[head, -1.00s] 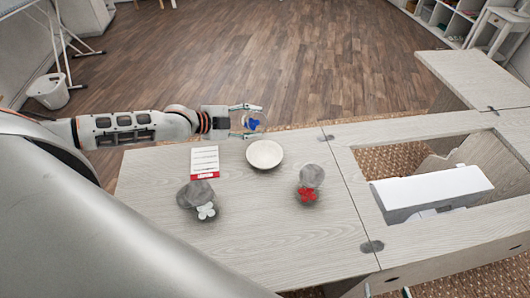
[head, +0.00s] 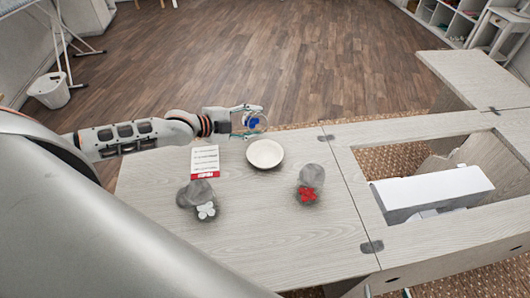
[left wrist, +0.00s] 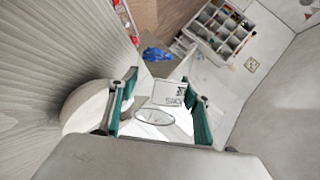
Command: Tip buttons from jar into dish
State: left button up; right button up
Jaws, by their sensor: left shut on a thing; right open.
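My left gripper (head: 248,121) is shut on a clear jar (head: 262,121) with blue buttons (head: 252,121) inside. It holds the jar beyond the far edge of the table, up and slightly left of the dish (head: 265,154) in the head view. The dish is a shallow, pale round bowl on the table, and no buttons show in it. In the left wrist view the jar (left wrist: 155,117) is between the green-padded fingers, with the blue buttons (left wrist: 155,53) above it and the dish (left wrist: 82,110) at left. The jar's exact tilt is unclear. My right gripper is out of view.
A grey jar-like thing (head: 193,193) with white buttons (head: 206,211) stands front left of the dish, another (head: 312,175) with red ones (head: 307,195) front right. A red-and-white card (head: 205,162) lies left of the dish. A white machine (head: 430,192) sits in the cabinet opening at right.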

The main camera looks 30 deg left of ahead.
aim_at(248, 124)
pick_arm(q)
jog(key=shift+f+m+t+b, duration=0.15)
jog(key=shift+m+t+b, duration=0.15)
jog(key=shift+m+b, duration=0.25)
dwell(0.4)
jog(key=shift+f+y+b, duration=0.1)
jog(key=shift+y+b, duration=0.2)
jog(key=shift+s+d+r+m, duration=0.1)
jog(key=shift+d+r+m, duration=0.05)
jog(key=shift+r+m, duration=0.15)
jog(key=shift+s+d+r+m+t+p, duration=0.3)
jog(key=shift+r+t+p, duration=0.1)
jog(key=shift+r+p, duration=0.35)
jog(key=shift+s+d+r+p, duration=0.2)
jog(key=shift+r+p, duration=0.15)
jog(key=shift+p, duration=0.2)
jog(key=shift+d+f+m+y, duration=0.1)
jog(key=shift+f+m+y, duration=0.05)
jog(key=shift+m+y, duration=0.2)
jog(key=shift+s+f+m+t+b, duration=0.1)
jog(key=shift+f+m+t+b, duration=0.1)
jog(key=shift+m+t+b, duration=0.4)
jog(key=shift+d+r, duration=0.1)
jog(key=shift+r, duration=0.2)
